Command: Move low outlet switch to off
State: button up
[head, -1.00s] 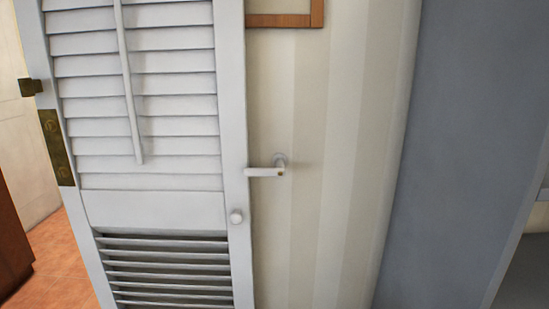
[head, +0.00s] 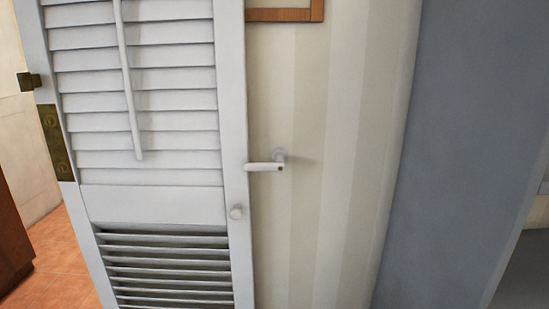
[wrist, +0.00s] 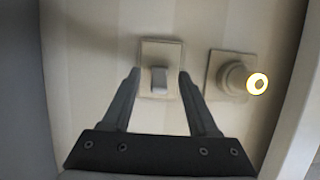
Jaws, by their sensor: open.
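In the wrist view, a pale square switch plate (wrist: 161,52) with a small raised switch (wrist: 159,82) is on the pale wall. I cannot tell from its look whether the switch is on or off. My gripper (wrist: 159,72) is open, its two dark fingers pointing at the plate, one on each side of the switch. The switch shows between the fingertips; whether they touch the plate, I cannot tell. Neither the switch nor my gripper shows in the head view.
A light post edges the wrist view's right. The head view shows a white louvred door (head: 150,205), a wall-mounted lever (head: 266,167) and a grey panel (head: 460,120).

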jog(key=s+p, duration=0.2)
jog(key=s, duration=0.5)
jog(key=shift+p, duration=0.35)
jog(key=shift+s+r, duration=0.1)
